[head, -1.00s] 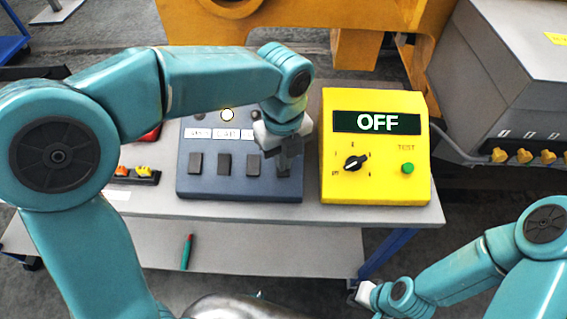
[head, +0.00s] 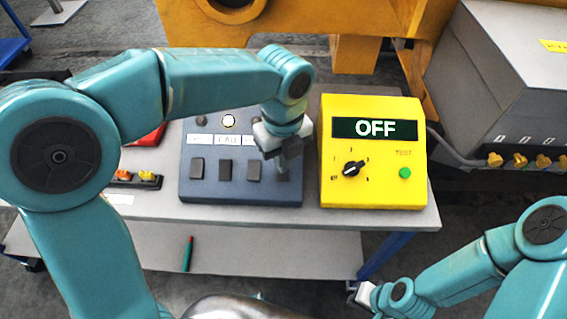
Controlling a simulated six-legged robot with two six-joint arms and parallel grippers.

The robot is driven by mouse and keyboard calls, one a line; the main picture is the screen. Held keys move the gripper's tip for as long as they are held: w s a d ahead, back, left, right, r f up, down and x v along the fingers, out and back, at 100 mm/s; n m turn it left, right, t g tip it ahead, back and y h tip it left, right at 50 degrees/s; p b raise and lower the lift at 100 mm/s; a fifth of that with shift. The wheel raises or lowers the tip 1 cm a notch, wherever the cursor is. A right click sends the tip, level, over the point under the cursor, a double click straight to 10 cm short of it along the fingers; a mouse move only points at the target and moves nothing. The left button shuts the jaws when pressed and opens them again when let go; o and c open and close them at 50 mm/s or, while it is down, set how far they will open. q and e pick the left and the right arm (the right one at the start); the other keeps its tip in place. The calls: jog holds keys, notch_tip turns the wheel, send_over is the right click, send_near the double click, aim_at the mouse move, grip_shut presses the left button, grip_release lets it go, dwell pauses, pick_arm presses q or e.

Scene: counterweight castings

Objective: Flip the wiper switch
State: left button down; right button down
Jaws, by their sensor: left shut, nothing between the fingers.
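The dark blue switch panel (head: 240,194) lies on the bench with a row of several dark rocker switches. Three show clearly: the left one (head: 196,168), a second (head: 225,170) and a third (head: 254,172). A fourth at the right end is mostly hidden by my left gripper (head: 283,169). That gripper is shut and empty, pointing down over this fourth switch; I cannot tell if it touches it. White labels sit above the switches, too small to read surely, and the rightmost is covered. My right gripper (head: 362,294) is low at the right, its jaws unclear.
A yellow box (head: 375,192) with a display reading OFF, a black knob and a green button stands close right of the panel. A lamp (head: 228,120) on the panel glows. A red and green pen-like object (head: 188,254) lies on the lower shelf (head: 270,255).

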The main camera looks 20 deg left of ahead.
notch_tip(320, 180, up, 4)
jog(key=p, duration=0.3)
jog(key=shift+r+p, duration=0.15)
jog(key=shift+p, duration=0.15)
dwell(0.4)
